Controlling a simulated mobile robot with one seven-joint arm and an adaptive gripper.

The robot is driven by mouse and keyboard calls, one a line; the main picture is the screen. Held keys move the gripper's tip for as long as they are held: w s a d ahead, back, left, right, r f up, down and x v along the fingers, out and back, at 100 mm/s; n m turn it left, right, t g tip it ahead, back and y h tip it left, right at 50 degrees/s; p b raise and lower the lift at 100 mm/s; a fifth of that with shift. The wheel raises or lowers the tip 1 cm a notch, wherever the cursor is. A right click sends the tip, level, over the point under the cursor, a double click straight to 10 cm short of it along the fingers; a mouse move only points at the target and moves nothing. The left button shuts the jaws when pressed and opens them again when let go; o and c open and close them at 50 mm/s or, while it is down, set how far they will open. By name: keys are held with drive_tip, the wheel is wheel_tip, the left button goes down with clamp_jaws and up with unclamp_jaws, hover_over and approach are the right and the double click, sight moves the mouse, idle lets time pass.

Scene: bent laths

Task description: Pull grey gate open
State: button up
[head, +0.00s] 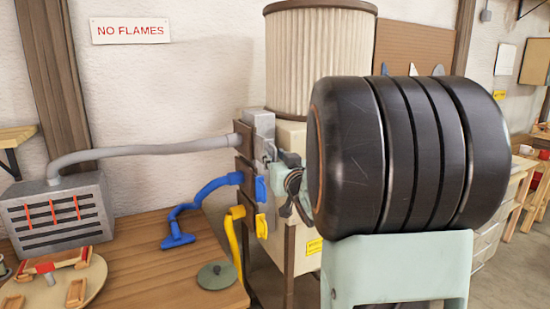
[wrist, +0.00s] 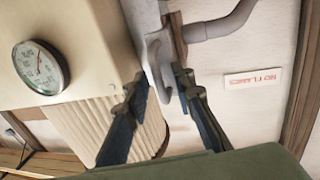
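The grey gate (wrist: 157,48) is on the brown fitting at the end of the grey hose, upper middle in the wrist view. Its pale handle points down between my fingertips. In the head view, the grey gate (head: 260,122) is above the blue and yellow ones, partly hidden by my arm. My gripper (wrist: 160,82) is open, one finger on each side of the handle's end. The right fingertip looks very near the handle; I cannot tell if it touches. In the head view my gripper (head: 290,180) is mostly hidden behind my black wrist.
The blue gate (head: 261,188) and yellow gate (head: 261,226), with their hoses, are just below. The collector's pleated filter (head: 318,60) stands above. A gauge (wrist: 40,67) is on the beige housing. A wooden bench (head: 150,260) with a grey slotted box (head: 58,215) is at left.

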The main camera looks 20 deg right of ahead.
drive_tip(key=shift+s, duration=0.1)
drive_tip(key=s+a, duration=0.1)
drive_tip(key=s, duration=0.6)
drive_tip(key=shift+a, duration=0.1)
